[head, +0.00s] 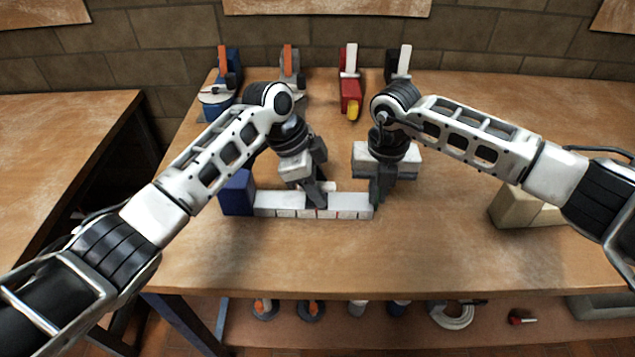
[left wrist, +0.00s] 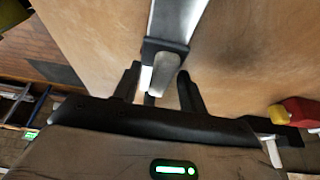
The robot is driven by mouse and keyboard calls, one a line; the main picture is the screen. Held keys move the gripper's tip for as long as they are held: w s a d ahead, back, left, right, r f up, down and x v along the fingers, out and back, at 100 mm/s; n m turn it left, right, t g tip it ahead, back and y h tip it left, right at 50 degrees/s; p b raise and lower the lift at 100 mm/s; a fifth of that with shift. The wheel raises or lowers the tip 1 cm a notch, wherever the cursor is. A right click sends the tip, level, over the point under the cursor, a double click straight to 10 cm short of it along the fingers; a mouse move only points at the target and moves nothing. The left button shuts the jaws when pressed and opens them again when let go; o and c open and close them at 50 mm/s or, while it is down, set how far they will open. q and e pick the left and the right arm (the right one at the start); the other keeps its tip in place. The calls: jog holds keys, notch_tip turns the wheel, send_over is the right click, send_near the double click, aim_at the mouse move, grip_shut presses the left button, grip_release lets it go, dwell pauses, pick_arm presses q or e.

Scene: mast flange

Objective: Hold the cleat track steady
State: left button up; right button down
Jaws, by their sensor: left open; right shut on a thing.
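The cleat track (head: 290,205) is a pale bar with small marked cells along its front, lying across the middle of the table. Its left end meets a dark blue block (head: 237,192). My left gripper (head: 318,198) is open, pointing down at the track right of its middle. In the left wrist view its fingers (left wrist: 160,90) stand either side of a pale piece (left wrist: 166,70) with a dark collar; I cannot tell whether they touch it. My right gripper (head: 378,198) is shut at the track's right end, its grip partly hidden by its own fingers.
A white block (head: 360,155) stands behind my right gripper. A beige block (head: 515,205) lies at the right, partly behind my right arm. Several clamp-like tools, among them a red one (head: 350,90), stand along the back edge. The table front is clear.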

pick_arm(q)
jog(key=v, duration=1.2)
jog(key=o, duration=0.8)
jog(key=shift+w+f, duration=0.15)
jog(key=shift+o, duration=1)
jog(key=w+f+m+t+y, duration=0.1)
jog(key=y, duration=0.1)
jog(key=w+a+f+m+t+y, duration=0.1)
jog(key=w+f+t, duration=0.1)
jog(key=shift+a+f+y, duration=0.1)
jog(key=shift+a+y, duration=0.1)
jog(key=shift+y, duration=0.2)
jog(key=s+f+m+t, duration=0.1)
jog(key=m+t, duration=0.2)
jog(key=s+d+f+m+t+y, duration=0.1)
jog(key=m+t, duration=0.2)
jog(key=m, duration=0.1)
jog(key=d+f+m+t+y, duration=0.1)
jog(key=m+t, duration=0.2)
jog(key=m, duration=0.1)
jog(key=shift+s+d+f, duration=0.25)
jog(key=shift+s+f, duration=0.15)
jog(key=s+d+m+t+h, duration=0.25)
jog(key=s+m, duration=0.25)
jog(key=s, duration=0.5)
jog(key=shift+g, duration=0.35)
jog(key=x, duration=1.2)
jog(key=shift+f, duration=0.1)
